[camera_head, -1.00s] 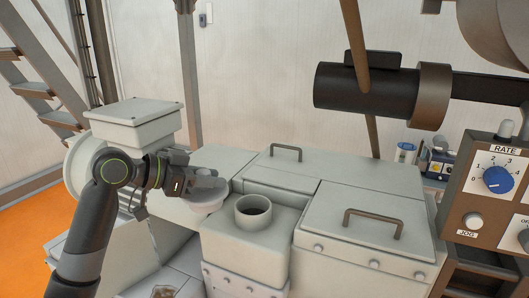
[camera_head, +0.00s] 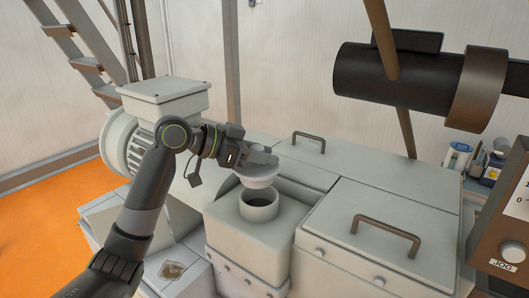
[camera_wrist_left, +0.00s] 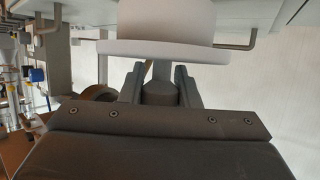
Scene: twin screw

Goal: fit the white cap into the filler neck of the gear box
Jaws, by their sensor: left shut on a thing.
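My left gripper (camera_head: 264,158) is shut on the white cap (camera_head: 259,181), which it holds by its top grip. In the head view the cap is just above the filler neck (camera_head: 259,206), a short round collar with a dark opening on the gear box (camera_head: 240,232). The cap appears a little left of and behind the opening; a small gap shows, and exact alignment is unclear. In the left wrist view the fingers (camera_wrist_left: 160,82) pinch the cap's narrow tab, and the cap's wide rim (camera_wrist_left: 140,50) lies beyond them. My right gripper is not in view.
A grey lid with a handle (camera_head: 386,236) lies right of the neck, and another handled cover (camera_head: 309,142) lies behind. A motor housing (camera_head: 165,98) stands at the left. A dark cylinder (camera_head: 400,82) hangs at upper right. A control box (camera_head: 505,235) stands at the right edge.

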